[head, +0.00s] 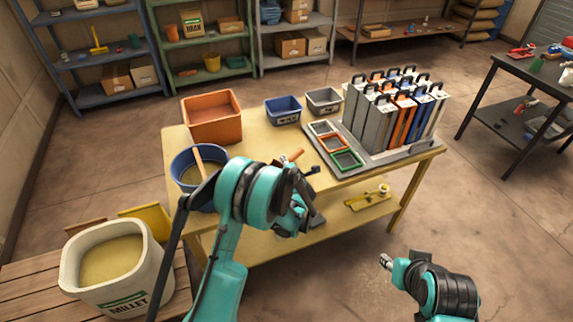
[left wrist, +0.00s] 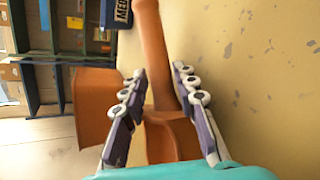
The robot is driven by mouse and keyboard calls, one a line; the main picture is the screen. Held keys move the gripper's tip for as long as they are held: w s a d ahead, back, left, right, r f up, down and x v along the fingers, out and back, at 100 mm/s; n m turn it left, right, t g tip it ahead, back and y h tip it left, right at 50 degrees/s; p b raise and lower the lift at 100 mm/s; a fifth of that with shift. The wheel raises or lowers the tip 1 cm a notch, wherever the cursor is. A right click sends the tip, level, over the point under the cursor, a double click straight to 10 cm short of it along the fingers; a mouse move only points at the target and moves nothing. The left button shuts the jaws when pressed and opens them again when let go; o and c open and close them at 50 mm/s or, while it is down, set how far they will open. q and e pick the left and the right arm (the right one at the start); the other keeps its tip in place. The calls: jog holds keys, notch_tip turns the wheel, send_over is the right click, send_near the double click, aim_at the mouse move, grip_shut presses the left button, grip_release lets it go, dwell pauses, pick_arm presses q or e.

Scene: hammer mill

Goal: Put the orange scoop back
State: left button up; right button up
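The orange scoop (left wrist: 153,60) runs between the fingers of my left gripper (left wrist: 160,72) in the left wrist view, its handle pointing up the picture and its bowl near the palm. The fingers appear to press on it from both sides. In the head view only a bit of the scoop (head: 293,157) shows beside my left gripper (head: 308,174), over the table (head: 240,149); my arm hides the rest. An orange bin (head: 212,122) stands at the table's back left and shows in the left wrist view (left wrist: 94,95). My right gripper (head: 385,261) is away from the table, its fingers too small to read.
A blue bucket (head: 181,166) with grain and a stick is at the table's left. Blue (head: 283,110) and grey (head: 324,101) bins stand behind. A grey tray (head: 385,158) holds upright panels and coloured frames. A millet tub (head: 83,290) stands front left.

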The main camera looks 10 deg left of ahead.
pick_arm(q)
jog(key=p+v, duration=0.3)
jog(key=v, duration=0.8)
jog(key=shift+d+r+p, duration=0.1)
jog(key=shift+p, duration=0.2)
jog(key=shift+s+r, duration=0.15)
jog(key=shift+r, duration=0.15)
jog(key=s+d+r+m+t+h, duration=0.1)
jog(key=d+r+m+t+h, duration=0.2)
jog(key=r+m, duration=0.7)
jog(key=s+d+r+m+t+h, duration=0.1)
jog(key=s+r+m+t+h, duration=0.25)
jog(key=r, duration=1.35)
jog(key=s+d+f+m+g+h, duration=0.1)
jog(key=s+f+m+g+h, duration=0.3)
jog(key=s+m, duration=0.55)
jog(key=s+a+f+m+g+y, duration=0.2)
jog(key=s+a+f, duration=0.3)
jog(key=s, duration=0.3)
jog(key=s+a+f+m+g+y, duration=0.3)
jog(key=s+a+f+g, duration=0.2)
jog(key=s, duration=0.3)
jog(key=shift+a, duration=0.15)
